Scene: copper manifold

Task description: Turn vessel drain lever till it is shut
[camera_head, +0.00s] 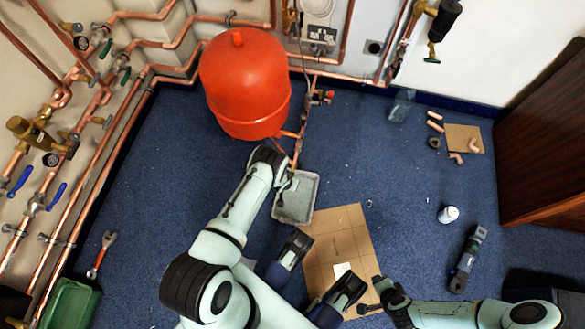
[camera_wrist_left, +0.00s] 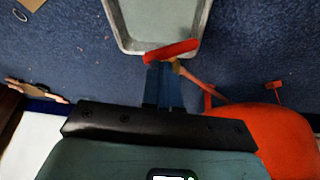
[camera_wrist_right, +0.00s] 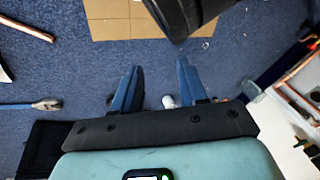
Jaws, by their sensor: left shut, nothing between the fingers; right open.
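The red vessel (camera_head: 245,85) stands on the blue floor against the pipework, and part of it shows in the left wrist view (camera_wrist_left: 275,140). A thin copper drain pipe (camera_wrist_left: 205,87) runs from it to a small valve with a red lever (camera_wrist_left: 172,51). The lever lies at an angle across the pipe's line, above the near edge of a grey tray (camera_head: 278,212). My left gripper (camera_wrist_left: 162,66) is shut and empty, its tips right by the lever; contact cannot be told. In the head view my left gripper (camera_head: 287,175) hides the lever. My right gripper (camera_wrist_right: 156,66) is open and empty, low at the front.
A cardboard sheet (camera_head: 340,245) lies right of the tray. Wall pipes with blue-handled valves (camera_head: 20,181) and a wrench (camera_head: 102,254) are at left.

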